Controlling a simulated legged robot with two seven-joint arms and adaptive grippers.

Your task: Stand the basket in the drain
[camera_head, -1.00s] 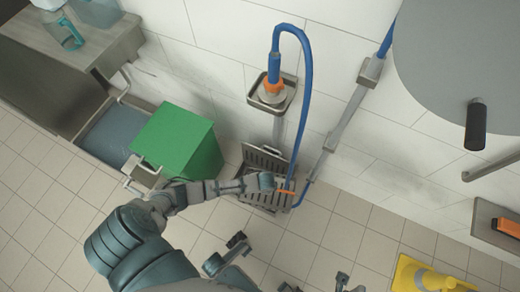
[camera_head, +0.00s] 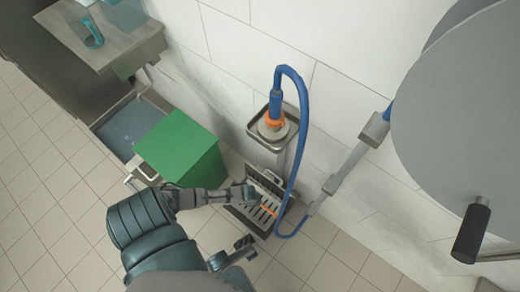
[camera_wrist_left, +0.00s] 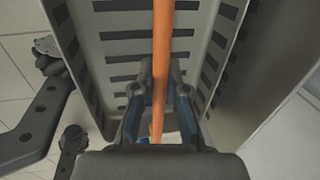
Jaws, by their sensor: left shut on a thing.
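The grey slotted basket (camera_head: 262,188) is low against the wall, below the post with the blue hose. It also shows in the left wrist view (camera_wrist_left: 118,55), where its slotted walls spread around an orange handle (camera_wrist_left: 162,40). My left gripper (camera_wrist_left: 160,100) is shut on that handle, with a finger on each side. In the head view my left gripper (camera_head: 252,196) reaches over the basket from the left. I cannot tell whether the basket rests on the floor or hangs. I cannot pick out the drain with certainty.
A green box (camera_head: 180,148) stands just left of the basket. A blue-grey basin (camera_head: 130,128) lies beyond it, beside a steel counter (camera_head: 105,45). A blue hose (camera_head: 303,130) loops down past the basket's right side. A large grey drum (camera_head: 460,90) fills the upper right.

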